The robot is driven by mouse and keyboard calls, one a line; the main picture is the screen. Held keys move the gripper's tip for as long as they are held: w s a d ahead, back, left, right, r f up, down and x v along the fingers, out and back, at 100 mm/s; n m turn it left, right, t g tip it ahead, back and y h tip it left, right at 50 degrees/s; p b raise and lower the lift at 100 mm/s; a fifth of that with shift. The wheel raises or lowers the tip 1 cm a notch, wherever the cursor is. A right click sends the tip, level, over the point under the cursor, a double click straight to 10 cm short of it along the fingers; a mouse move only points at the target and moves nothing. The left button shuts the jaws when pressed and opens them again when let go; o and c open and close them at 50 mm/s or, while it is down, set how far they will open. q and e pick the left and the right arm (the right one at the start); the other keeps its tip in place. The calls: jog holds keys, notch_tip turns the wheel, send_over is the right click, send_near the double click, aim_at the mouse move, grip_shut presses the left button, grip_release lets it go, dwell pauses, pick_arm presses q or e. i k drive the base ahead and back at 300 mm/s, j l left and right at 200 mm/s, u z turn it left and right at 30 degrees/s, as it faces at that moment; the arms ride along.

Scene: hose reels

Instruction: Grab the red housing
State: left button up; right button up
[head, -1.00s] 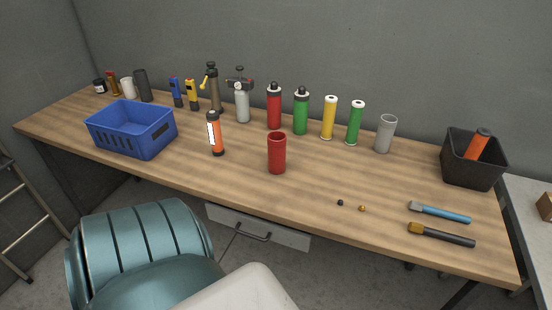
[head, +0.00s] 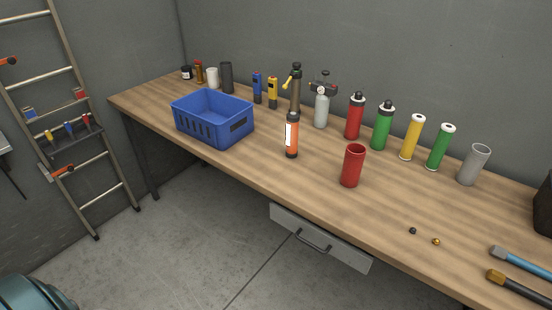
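The red housing (head: 352,166) is an open-topped red cylinder standing upright near the front edge of the wooden workbench (head: 250,170), right of centre in the head view. Nothing touches it. An orange and black cylinder with a white label (head: 291,135) stands to its left. Neither of my grippers shows in the head view.
A blue basket (head: 213,118) stands on the left part of the bench. Red, green and yellow cylinders and a grey tube (head: 473,165) line the back. A ladder (head: 75,120) leans at the left. A drawer (head: 320,238) hangs below the bench.

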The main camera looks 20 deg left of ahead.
aim_at(352, 166)
jog(key=i+l+u, duration=0.4)
jog(key=l+u, duration=0.15)
jog(key=i+l+u, duration=0.25)
jog(key=l, duration=0.15)
jog(key=l+u, duration=0.3)
jog(key=i+l, duration=0.15)
jog(key=l, duration=0.25)
